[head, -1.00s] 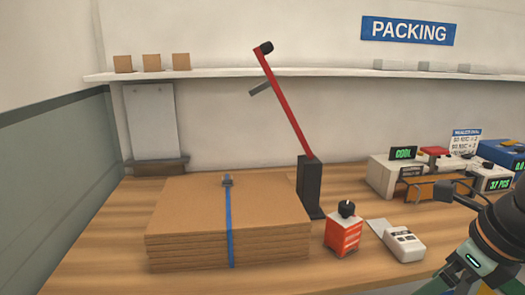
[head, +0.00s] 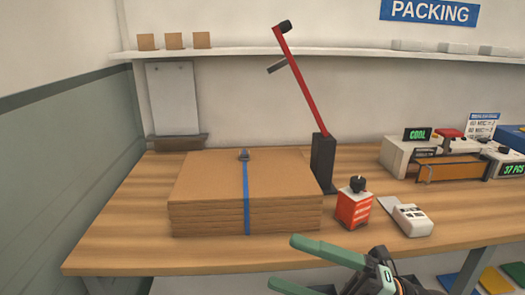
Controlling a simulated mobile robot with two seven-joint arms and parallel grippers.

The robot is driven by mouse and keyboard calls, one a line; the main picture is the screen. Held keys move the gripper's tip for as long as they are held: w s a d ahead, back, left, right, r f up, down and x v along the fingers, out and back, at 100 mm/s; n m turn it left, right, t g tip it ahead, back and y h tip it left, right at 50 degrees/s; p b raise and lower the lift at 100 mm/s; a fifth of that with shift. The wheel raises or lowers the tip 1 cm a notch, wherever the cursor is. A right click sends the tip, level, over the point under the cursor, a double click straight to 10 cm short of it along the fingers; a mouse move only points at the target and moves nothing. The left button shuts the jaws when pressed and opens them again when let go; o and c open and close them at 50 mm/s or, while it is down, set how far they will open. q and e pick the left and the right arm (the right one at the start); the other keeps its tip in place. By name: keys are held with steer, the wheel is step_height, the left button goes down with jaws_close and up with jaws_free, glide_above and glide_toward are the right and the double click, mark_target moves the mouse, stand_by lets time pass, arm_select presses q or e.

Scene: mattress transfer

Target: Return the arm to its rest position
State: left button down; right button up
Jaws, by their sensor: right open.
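My right gripper (head: 282,262) is at the bottom of the head view, right of the middle. Its two green fingers point left, apart, with nothing between them. In the picture it lies over and below the table's front edge, below the cardboard stack (head: 285,175) and the orange box, with clear space from both. My left gripper is not in view.
The wooden table (head: 120,240) carries the blue-strapped stack, a black stand with a raised red lever (head: 305,85), the orange box (head: 353,208), a white device (head: 411,220) and boxes with green displays at right. The table's left front is clear.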

steer(key=w+d+f+m+t+h, duration=0.35)
steer(key=f+m+t+h, duration=0.25)
steer(key=f+m, duration=0.45)
steer(key=w+d+f+m+t+h, duration=0.35)
steer(key=f+m+t+h, duration=0.35)
steer(key=m, duration=0.6)
steer(key=s+d+f+m+g+h+p, duration=0.1)
steer(key=s+f+m+g+h, duration=0.25)
steer(key=s+f, duration=0.6)
steer(key=s+d+f+m+g+h+p, duration=0.15)
steer(key=s+f+m+g, duration=0.35)
steer(key=f, duration=0.7)
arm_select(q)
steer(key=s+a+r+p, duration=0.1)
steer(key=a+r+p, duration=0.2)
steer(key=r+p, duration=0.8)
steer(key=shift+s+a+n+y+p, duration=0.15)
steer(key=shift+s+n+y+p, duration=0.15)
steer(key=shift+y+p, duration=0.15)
arm_select(e)
step_height(320, 180, up, 10)
steer(key=s+d, duration=0.2)
steer(key=shift+h, duration=0.4)
